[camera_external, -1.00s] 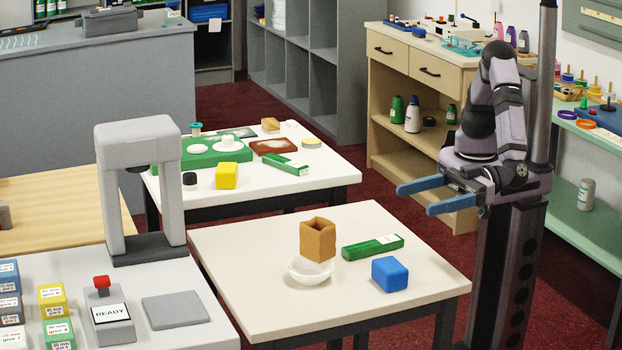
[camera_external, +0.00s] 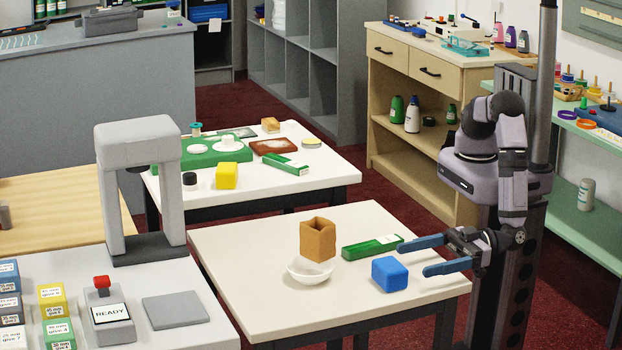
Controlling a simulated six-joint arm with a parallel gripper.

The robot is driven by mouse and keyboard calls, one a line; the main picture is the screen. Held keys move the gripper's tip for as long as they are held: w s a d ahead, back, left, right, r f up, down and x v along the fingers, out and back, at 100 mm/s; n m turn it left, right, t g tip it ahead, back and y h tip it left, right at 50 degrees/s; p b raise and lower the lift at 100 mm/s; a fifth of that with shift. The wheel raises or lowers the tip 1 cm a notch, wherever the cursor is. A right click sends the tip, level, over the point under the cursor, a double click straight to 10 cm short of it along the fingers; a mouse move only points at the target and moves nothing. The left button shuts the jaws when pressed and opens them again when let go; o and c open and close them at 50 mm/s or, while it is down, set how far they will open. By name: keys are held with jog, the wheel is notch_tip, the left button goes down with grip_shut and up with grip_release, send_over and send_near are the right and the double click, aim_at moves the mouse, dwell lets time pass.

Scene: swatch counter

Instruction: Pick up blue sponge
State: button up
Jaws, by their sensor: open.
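The blue sponge (camera_external: 389,274), a block with rounded edges, sits on the near white table (camera_external: 265,305) toward its right side. My gripper (camera_external: 423,257) is open, with its two blue fingers pointing left over the right edge of the table. The fingertips are just to the right of the sponge in the picture, and nothing is between them. I cannot tell whether the fingers are level with the sponge or above it.
A green box (camera_external: 372,247) lies just behind the sponge. The table's front and left parts are clear. A second white table (camera_external: 325,175) with a yellow block (camera_external: 227,176) stands behind.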

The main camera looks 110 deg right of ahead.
aim_at(401, 263)
jog(key=shift+w+p, duration=0.9)
jog(key=shift+w, duration=2.3)
jog(key=c, duration=1.1)
